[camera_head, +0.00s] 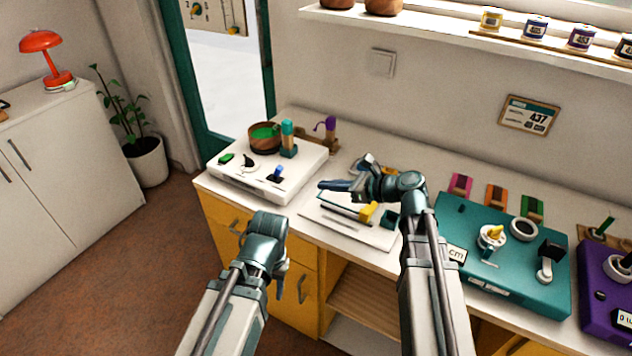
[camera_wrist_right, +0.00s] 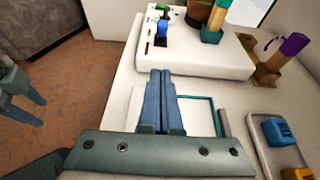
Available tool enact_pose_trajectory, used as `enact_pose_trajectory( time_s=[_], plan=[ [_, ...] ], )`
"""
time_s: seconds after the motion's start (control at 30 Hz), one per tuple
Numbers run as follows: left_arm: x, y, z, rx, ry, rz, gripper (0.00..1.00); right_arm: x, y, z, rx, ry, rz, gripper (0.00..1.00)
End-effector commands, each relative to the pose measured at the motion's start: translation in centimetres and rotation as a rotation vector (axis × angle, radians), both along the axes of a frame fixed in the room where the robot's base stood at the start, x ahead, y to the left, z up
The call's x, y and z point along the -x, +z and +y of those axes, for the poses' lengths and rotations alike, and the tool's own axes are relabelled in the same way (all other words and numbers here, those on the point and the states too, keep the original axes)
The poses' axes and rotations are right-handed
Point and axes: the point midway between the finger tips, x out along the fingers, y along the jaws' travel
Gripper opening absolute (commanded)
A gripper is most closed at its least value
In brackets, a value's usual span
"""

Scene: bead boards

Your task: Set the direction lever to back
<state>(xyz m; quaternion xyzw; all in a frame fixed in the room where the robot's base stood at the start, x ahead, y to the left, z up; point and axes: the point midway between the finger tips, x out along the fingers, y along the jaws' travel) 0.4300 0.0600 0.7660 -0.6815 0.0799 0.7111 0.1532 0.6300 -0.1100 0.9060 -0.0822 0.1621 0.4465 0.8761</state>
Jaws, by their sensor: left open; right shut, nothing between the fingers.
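A white board (camera_head: 305,165) stands at the left end of the counter. On it are a small blue lever (camera_head: 277,174), a green switch (camera_head: 227,159) and a dark knob (camera_head: 249,162). In the right wrist view, the blue lever (camera_wrist_right: 162,32) stands in a slot near the board's front edge. I cannot tell which control is the direction lever. My right gripper (camera_head: 322,185) is shut and empty, to the right of the blue lever and apart from it; its fingers (camera_wrist_right: 161,74) point towards the board. My left gripper (camera_head: 280,292) is open, low in front of the counter.
A wooden bowl (camera_head: 252,139) and a teal-capped post (camera_head: 288,139) stand at the white board's back. A purple-topped post (camera_head: 330,130) is behind. A white tray (camera_head: 345,232) lies under my right arm.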

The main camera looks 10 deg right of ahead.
Motion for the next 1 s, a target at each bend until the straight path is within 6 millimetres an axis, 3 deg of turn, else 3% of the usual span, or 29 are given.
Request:
enact_pose_trajectory(
  time_s=[0.4,0.5,0.7,1.0],
  plan=[
    [0.0,-3.4,0.0,0.0,0.0,0.0,0.5,-4.8,-3.4,6.4,0.0,0.004,-0.001,0.0],
    [0.0,-2.1,0.0,0.0,0.0,0.0,0.5,-5.6,-2.1,7.5,0.0,0.002,0.0,0.0],
    [0.0,-1.5,0.0,0.0,0.0,0.0,0.5,-6.5,-1.5,8.9,0.001,0.0,0.0,0.0],
    [0.0,-1.4,0.0,0.0,0.0,0.0,0.5,-6.7,-1.4,9.3,0.001,0.0,0.0,0.0]
  ],
)
